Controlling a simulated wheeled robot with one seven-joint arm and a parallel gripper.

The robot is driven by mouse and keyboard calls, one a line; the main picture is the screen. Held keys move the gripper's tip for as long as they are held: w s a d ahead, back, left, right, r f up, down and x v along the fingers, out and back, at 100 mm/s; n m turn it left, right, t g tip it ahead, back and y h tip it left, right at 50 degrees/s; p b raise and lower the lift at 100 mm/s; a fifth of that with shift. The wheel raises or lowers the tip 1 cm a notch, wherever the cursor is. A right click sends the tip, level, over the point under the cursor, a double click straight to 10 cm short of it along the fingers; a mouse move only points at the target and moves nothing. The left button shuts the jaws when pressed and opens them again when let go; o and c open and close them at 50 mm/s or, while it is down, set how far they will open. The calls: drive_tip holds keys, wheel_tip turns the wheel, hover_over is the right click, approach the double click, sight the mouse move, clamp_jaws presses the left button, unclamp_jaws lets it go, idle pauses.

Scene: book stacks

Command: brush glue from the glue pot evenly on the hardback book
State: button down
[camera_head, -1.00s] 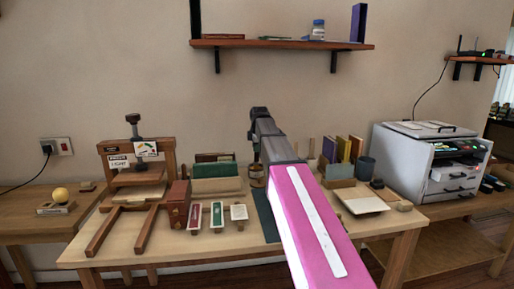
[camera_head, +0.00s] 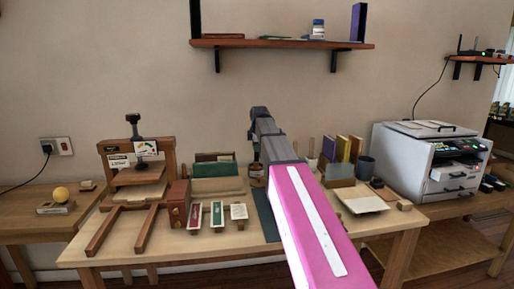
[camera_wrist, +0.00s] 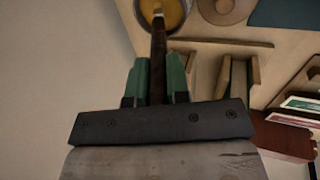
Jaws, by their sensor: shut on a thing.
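In the wrist view my gripper (camera_wrist: 157,82) has its green fingers closed on the dark handle of a brush (camera_wrist: 158,55). The brush reaches up the picture to the glue pot (camera_wrist: 183,14), a round pot with yellow glue inside. In the head view a small brown jar (camera_head: 257,175) beside my arm looks like this pot.
A dark teal mat (camera_head: 266,218) lies partly under my arm. A wooden press (camera_head: 138,175) stands at left, with a reddish box (camera_head: 177,204) and small cards near it. A pale board (camera_head: 361,200), upright books (camera_head: 343,150) and a dark cup (camera_head: 364,168) are at right.

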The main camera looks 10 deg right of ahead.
drive_tip(key=shift+r, duration=0.1)
drive_tip(key=shift+r, duration=3.35)
